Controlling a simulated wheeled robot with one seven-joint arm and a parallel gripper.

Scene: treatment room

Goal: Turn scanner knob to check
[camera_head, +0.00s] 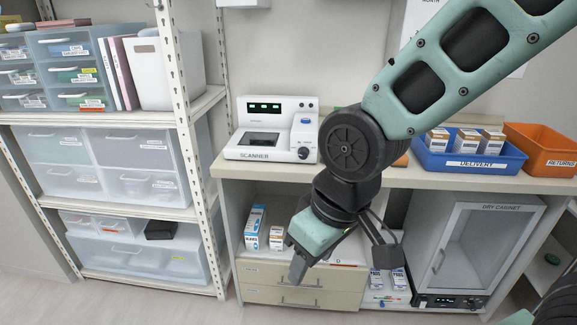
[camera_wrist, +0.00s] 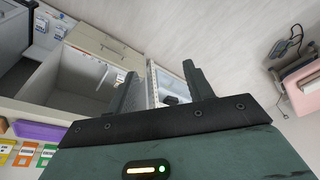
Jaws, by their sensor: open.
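The white scanner (camera_head: 272,130) stands on the counter in the head view, left of my arm. Its black knob (camera_head: 304,153) is on the lower right of its front; the knob's markings are too small to read. The small display (camera_head: 265,106) on the scanner's upper panel shows green lights. My gripper (camera_head: 297,268) hangs below the counter's front edge, pointing down, below the scanner and apart from it. In the wrist view my gripper (camera_wrist: 160,85) has its two fingers spread with nothing between them. The scanner is not recognisable in the wrist view.
A shelf rack (camera_head: 130,119) with drawers stands left of the scanner. On the counter's right are a blue delivery tray (camera_head: 470,162) with boxes and an orange returns bin (camera_head: 545,150). Below are medicine boxes (camera_head: 255,228), drawers (camera_head: 300,290) and a dry cabinet (camera_head: 475,250).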

